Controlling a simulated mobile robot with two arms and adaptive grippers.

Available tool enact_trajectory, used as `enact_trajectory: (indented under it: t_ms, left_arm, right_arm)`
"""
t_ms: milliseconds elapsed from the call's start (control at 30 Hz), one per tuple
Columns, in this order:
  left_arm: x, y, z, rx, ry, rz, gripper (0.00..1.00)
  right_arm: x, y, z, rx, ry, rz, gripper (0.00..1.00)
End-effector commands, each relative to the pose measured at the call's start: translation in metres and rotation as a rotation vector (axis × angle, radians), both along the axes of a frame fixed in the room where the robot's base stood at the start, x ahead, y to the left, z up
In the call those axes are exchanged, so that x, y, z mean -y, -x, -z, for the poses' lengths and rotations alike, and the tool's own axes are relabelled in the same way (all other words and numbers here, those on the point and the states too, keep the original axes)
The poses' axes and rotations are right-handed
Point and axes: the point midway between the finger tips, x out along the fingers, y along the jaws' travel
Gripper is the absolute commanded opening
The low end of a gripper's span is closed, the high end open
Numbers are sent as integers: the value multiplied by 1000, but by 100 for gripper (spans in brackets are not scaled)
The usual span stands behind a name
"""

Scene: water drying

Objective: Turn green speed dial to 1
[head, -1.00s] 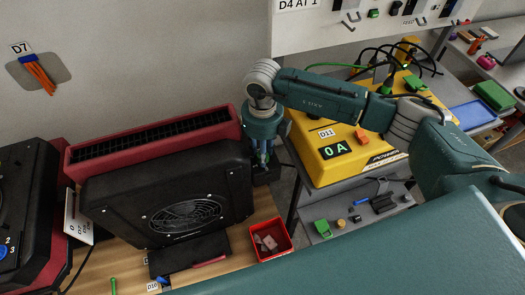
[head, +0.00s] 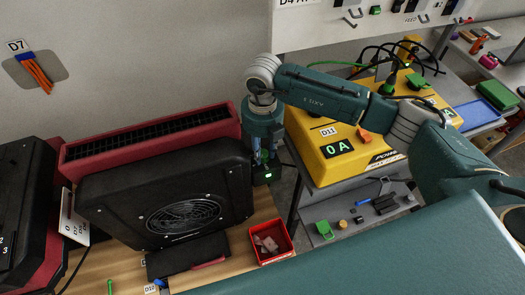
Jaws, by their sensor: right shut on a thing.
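My right gripper (head: 263,157) reaches down behind the right end of the black fan unit (head: 185,205). It is shut at the top of a small dark box (head: 264,177) beside the fan. A small green lit mark (head: 268,176) shows on the box's front, too small to read. The green speed dial is not clearly visible; the fingers cover the spot where they grip, so its setting cannot be read. My left gripper is not in view.
A red slotted unit (head: 150,136) stands behind the fan. A red bin (head: 286,252) with greyish pieces is in front. A yellow power unit (head: 322,160) reading "0 A" stands on a grey cart to the right.

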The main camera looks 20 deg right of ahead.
Motion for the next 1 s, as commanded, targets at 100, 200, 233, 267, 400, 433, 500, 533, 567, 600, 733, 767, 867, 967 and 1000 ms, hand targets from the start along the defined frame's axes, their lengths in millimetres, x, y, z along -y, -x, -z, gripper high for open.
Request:
enact_trajectory:
  t_ms: [100, 200, 233, 267, 400, 433, 500, 533, 567, 600, 733, 767, 867, 967, 1000]
  left_arm:
    - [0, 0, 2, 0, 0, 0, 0]
    - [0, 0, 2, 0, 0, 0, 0]
    - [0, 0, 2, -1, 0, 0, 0]
    - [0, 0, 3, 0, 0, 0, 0]
    - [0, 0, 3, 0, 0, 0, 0]
    - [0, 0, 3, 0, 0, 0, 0]
    - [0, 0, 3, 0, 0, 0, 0]
    - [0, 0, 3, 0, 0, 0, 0]
    - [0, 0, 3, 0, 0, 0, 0]
    - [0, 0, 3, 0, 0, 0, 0]
    - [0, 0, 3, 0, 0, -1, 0]
    - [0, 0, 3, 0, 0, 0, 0]
    - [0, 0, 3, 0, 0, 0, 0]
    - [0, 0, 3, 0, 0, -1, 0]
    - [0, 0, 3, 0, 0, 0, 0]
  right_arm:
    - [0, 0, 0, 0, 0, 47, 3]
    - [0, 0, 0, 0, 0, 75, 3]
    - [0, 0, 0, 0, 0, 81, 3]
    - [0, 0, 0, 0, 0, 86, 3]
    - [0, 0, 0, 0, 0, 99, 3]
    - [0, 0, 0, 0, 0, 100, 3]
    - [0, 0, -1, 0, 0, 101, 3]
    - [0, 0, -1, 0, 0, 101, 3]
    - [0, 0, -1, 0, 0, 100, 3]
    - [0, 0, -1, 0, 0, 100, 3]
    - [0, 0, -1, 0, 0, 100, 3]
    - [0, 0, -1, 0, 0, 100, 33]
    - [0, 0, 0, 0, 0, 99, 48]
    - [0, 0, 0, 0, 0, 99, 48]
    - [0, 0, 0, 0, 0, 99, 48]
